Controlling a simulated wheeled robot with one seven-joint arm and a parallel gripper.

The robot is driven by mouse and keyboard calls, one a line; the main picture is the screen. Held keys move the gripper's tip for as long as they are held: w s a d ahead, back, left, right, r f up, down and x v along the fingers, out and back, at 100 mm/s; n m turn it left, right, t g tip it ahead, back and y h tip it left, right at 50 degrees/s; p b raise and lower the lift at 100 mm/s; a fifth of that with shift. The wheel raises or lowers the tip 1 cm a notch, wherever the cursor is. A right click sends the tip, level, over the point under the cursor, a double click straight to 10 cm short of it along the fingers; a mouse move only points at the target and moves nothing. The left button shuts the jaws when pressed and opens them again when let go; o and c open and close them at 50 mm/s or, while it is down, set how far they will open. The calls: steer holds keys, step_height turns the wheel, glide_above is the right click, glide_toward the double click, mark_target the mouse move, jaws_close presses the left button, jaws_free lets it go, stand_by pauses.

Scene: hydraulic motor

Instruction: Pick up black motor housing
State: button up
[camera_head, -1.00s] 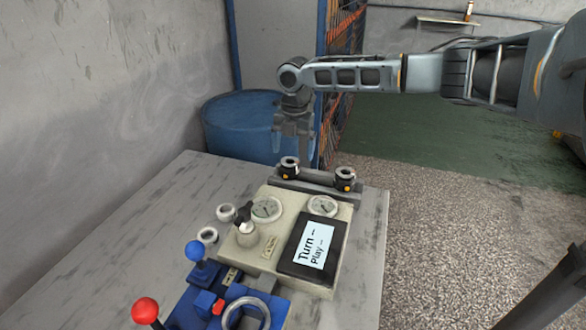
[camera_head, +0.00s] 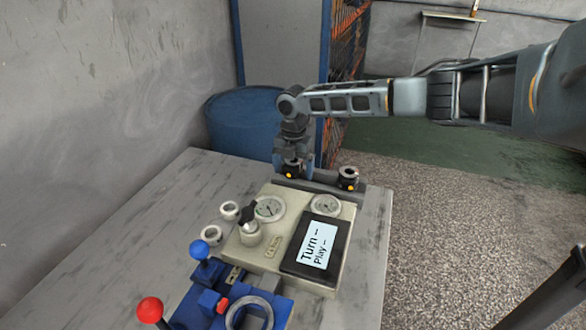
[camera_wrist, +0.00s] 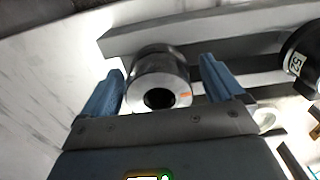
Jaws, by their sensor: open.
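Two short black cylindrical housings with yellow dots stand on a grey rack at the back of the table: a left housing (camera_head: 292,169) and a right housing (camera_head: 348,178). My gripper (camera_head: 293,160) is lowered over the left housing, with its fingers on either side. In the wrist view, my open gripper (camera_wrist: 163,88) has a blue finger on each side of a dark cylinder (camera_wrist: 160,62) with a bright end face, a dark central hole and an orange mark. Gaps show between the fingers and the cylinder. The housing's lower part is hidden.
The grey rack (camera_head: 322,182) sits behind a beige panel (camera_head: 275,235) with gauges, a knob and a dark screen. A blue base (camera_head: 205,300) with red and blue levers is in front. White rings lie left of the panel. A blue barrel (camera_head: 240,120) stands behind the table.

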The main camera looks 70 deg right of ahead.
steer(key=shift+c, duration=0.2)
steer(key=c, duration=1.6)
steer(key=shift+o, duration=0.2)
steer(key=shift+r, duration=0.15)
steer(key=shift+r, duration=0.45)
steer(key=r, duration=0.3)
steer(key=shift+s+d+r+b, duration=0.2)
steer(key=shift+s+d+b, duration=0.05)
steer(key=shift+d+b, duration=0.15)
steer(key=s+d+r+b, duration=0.1)
steer(key=s+d+r, duration=0.5)
steer(key=s+d, duration=0.1)
steer(key=shift+d+r, duration=0.3)
steer(key=shift+d, duration=0.3)
steer(key=shift+r+p, duration=2.4)
steer(key=shift+p, duration=0.65)
